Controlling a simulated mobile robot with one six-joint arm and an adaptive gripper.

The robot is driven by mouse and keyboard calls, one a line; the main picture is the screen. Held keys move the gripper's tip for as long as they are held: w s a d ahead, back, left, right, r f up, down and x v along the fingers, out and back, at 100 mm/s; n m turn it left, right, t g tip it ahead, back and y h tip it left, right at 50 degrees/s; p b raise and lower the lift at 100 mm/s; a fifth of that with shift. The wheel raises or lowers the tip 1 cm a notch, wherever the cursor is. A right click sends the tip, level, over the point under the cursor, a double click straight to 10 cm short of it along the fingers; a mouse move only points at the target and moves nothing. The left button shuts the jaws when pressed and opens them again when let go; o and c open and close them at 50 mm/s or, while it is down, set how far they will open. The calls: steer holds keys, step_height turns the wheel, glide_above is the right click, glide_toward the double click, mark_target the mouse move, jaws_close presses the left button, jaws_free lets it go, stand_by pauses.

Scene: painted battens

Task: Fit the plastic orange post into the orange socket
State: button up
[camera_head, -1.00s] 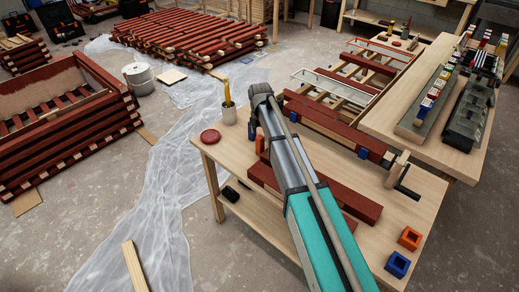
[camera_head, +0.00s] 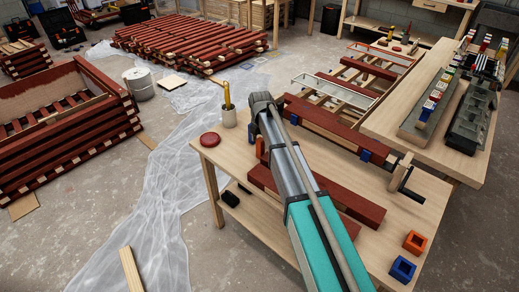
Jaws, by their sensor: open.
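The orange socket (camera_head: 415,242) is a small square block with an open hole, near the right front edge of the wooden workbench (camera_head: 431,211). A small upright orange piece (camera_head: 260,147) stands near the bench's left end, partly hidden by my arm; it may be the orange post, but I cannot tell. My arm crosses over the middle of the bench, its grey and teal links covering part of the red battens. I see nothing held.
A blue socket (camera_head: 402,269) sits just in front of the orange one. Bare bench lies around the sockets.

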jaws_close()
steer(key=shift+r, duration=0.1)
stand_by(0.4)
step_height(320, 180, up, 3)
steer(key=p, duration=0.2)
steer(key=shift+f+p, duration=0.2)
steer(key=shift+p, duration=0.2)
steer(key=s+d+r+p, duration=0.2)
steer(key=s+r+p, duration=0.8)
steer(key=s, duration=0.4)
steer(key=shift+r, duration=0.1)
